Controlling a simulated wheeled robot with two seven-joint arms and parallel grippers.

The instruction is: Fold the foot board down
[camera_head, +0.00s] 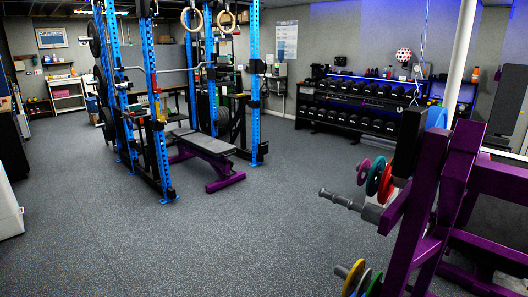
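I cannot pick out a foot board with certainty in the head view. A purple-framed machine (418,205) with weight plates on its pegs stands close by at the right, cut off by the picture's edge. A flat bench (207,144) with a dark pad and purple legs stands at the blue power rack (155,110) left of centre. Neither of my grippers is in view.
Open speckled grey floor (190,245) fills the foreground and middle. Dumbbell racks (345,118) line the back wall at the right. A white box-like object (8,208) stands at the left edge. The purple machine's bar end (340,199) juts left over the floor.

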